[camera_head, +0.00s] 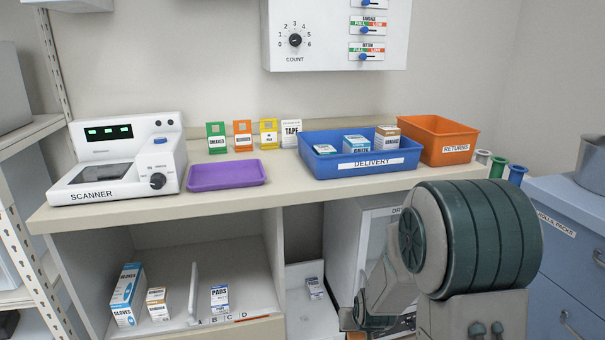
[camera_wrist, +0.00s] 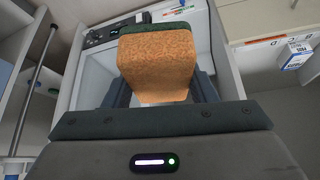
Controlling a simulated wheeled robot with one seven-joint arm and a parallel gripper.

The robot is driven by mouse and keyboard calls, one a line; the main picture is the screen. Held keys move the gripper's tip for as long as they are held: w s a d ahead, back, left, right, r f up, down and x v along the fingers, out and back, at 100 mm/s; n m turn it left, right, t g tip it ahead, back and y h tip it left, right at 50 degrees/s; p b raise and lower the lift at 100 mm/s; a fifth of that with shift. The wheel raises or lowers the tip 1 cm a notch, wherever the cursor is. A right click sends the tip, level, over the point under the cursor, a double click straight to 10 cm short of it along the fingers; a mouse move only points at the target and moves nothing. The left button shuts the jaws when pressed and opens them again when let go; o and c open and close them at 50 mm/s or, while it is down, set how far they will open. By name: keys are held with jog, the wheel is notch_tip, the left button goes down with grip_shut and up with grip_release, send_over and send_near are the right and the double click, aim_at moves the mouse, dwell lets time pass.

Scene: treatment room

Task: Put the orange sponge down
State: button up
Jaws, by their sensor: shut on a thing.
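The orange sponge (camera_wrist: 156,66) has a dark green layer along its far edge. In the wrist view it sits between the fingers of my gripper (camera_wrist: 158,88), which is shut on it. Beyond the sponge, in the wrist view, is a white cabinet interior (camera_wrist: 95,85), with a panel of dark controls (camera_wrist: 115,30) along its edge. I cannot tell whether the sponge touches anything besides the fingers.
Glove and pad boxes stand on the lower shelf (camera_head: 250,290). A blue drawer cabinet (camera_head: 570,260) stands at the right.

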notch_tip(320, 180, up, 18)
jog(key=s+p, duration=0.2)
jog(key=p, duration=2.1)
